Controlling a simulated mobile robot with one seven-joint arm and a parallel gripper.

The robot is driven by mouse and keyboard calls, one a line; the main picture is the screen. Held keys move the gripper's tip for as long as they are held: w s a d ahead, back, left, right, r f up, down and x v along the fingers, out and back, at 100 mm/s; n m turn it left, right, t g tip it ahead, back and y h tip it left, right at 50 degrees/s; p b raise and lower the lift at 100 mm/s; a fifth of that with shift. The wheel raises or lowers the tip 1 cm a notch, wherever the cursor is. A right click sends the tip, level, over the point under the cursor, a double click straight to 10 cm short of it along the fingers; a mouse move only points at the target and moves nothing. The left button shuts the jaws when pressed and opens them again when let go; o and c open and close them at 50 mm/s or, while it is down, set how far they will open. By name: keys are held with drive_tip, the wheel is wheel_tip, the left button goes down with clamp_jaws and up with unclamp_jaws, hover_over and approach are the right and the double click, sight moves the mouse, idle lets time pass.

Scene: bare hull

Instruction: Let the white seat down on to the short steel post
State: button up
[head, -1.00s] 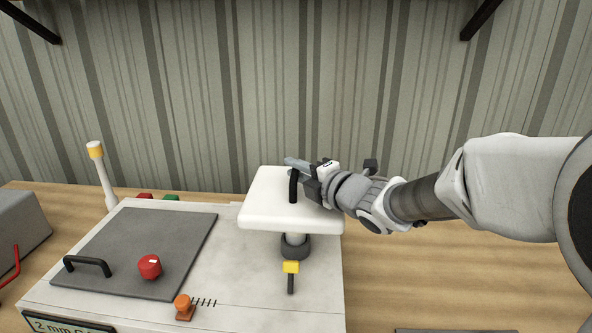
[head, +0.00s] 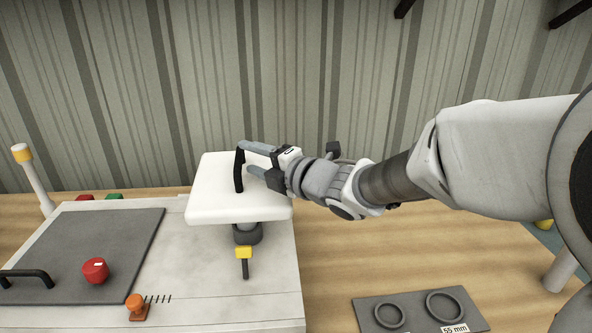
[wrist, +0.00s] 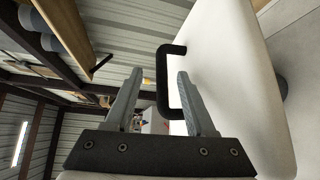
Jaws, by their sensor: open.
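The white seat (head: 215,205) is a thick square slab with a black bar handle (head: 239,172) on top. It looks level above a dark collar (head: 248,235) on the machine, with a sliver of its pale stem showing between. The short steel post is not visible, so I cannot tell how the seat bears on it. My gripper (head: 249,158) is open at the handle. In the wrist view the handle (wrist: 162,85) stands between the spread fingers (wrist: 158,72), and the seat (wrist: 235,75) fills the right side.
A yellow-topped lever (head: 243,253) hangs below the collar. The pale machine top (head: 215,285) carries a grey lid (head: 75,245), a red knob (head: 95,270) and an orange piece (head: 136,305). A grey ring board (head: 420,312) lies front right. Open wooden bench lies between.

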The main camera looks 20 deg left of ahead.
drive_tip(key=v, duration=1.2)
drive_tip(key=shift+s+d+r, duration=0.2)
drive_tip(key=shift+d, duration=0.1)
drive_tip(key=w+d+r+m+t+h+p, duration=0.1)
drive_tip(key=w+d+m+t+h, duration=0.15)
drive_tip(key=d+m+h, duration=0.6)
drive_tip(key=w+d+m+t+h+p, duration=0.1)
drive_tip(key=d+m+t+h, duration=0.3)
drive_tip(key=d+m, duration=0.75)
drive_tip(key=s+d+f+m+g, duration=0.2)
drive_tip(key=s+m, duration=0.2)
drive_tip(key=s, duration=0.2)
drive_tip(key=s+d+f+m+g+h, duration=0.1)
drive_tip(key=s+d+f+m+g, duration=0.1)
drive_tip(key=s, duration=0.4)
drive_tip(key=s+d+f+m+g+h, duration=0.1)
drive_tip(key=s+d+f+m+g, duration=0.1)
drive_tip(key=s+m, duration=0.4)
drive_tip(key=shift+s+d+f+g+p, duration=0.35)
drive_tip(key=shift+d+g, duration=0.55)
drive_tip(key=shift+g, duration=0.35)
